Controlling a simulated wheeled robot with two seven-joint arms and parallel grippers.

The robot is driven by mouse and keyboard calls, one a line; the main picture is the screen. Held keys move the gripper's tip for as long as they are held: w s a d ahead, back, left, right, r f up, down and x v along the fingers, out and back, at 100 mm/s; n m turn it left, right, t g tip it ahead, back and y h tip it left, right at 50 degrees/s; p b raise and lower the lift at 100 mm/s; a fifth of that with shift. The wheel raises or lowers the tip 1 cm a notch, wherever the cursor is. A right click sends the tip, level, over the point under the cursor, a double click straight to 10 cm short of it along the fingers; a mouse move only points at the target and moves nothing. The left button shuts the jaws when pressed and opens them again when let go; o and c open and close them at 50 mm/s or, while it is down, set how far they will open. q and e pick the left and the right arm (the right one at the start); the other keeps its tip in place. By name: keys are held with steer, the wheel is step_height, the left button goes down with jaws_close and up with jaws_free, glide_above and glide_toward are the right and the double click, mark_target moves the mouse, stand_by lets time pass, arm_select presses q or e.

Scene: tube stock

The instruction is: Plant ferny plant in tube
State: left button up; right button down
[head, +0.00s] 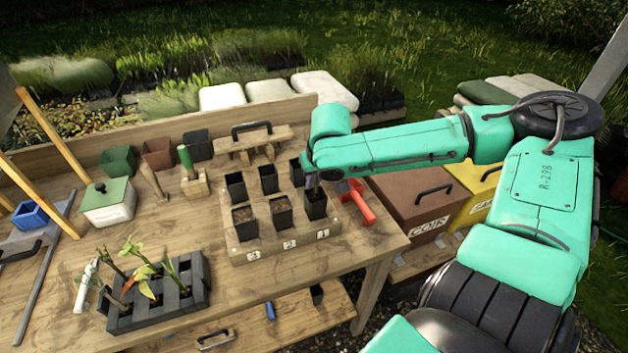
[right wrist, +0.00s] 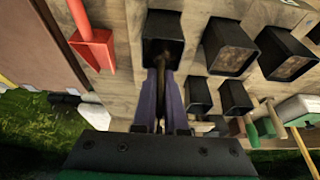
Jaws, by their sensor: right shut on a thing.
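A wooden block (head: 262,249) marked 3, 2, 1 holds several square black tubes. My right gripper (head: 312,183) is above the front tube (head: 316,207) by number 1. In the right wrist view, its purple fingers (right wrist: 163,80) are shut on a thin brownish thing (right wrist: 160,88) at the near edge of that tube (right wrist: 163,28). I cannot tell whether this is a plant stem, nor how far it reaches into the tube. Several seedlings (head: 142,272) stand in a dark slotted rack (head: 190,296); I cannot tell which is ferny. My left gripper is not in view.
A red scoop (head: 358,203) lies right of the block. A wooden stand (head: 248,146) is behind it; a green-handled tool (head: 185,158) and a wooden dibber (head: 151,180) stand to the left. Brown (head: 412,203) and yellow (head: 474,186) bins adjoin the table. Bare tabletop lies between rack and block.

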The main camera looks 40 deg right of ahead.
steer(key=shift+f, duration=0.35)
steer(key=shift+r, duration=0.2)
step_height(320, 180, up, 12)
steer(key=p, duration=1)
steer(key=shift+p, duration=0.4)
steer(key=shift+f, duration=0.15)
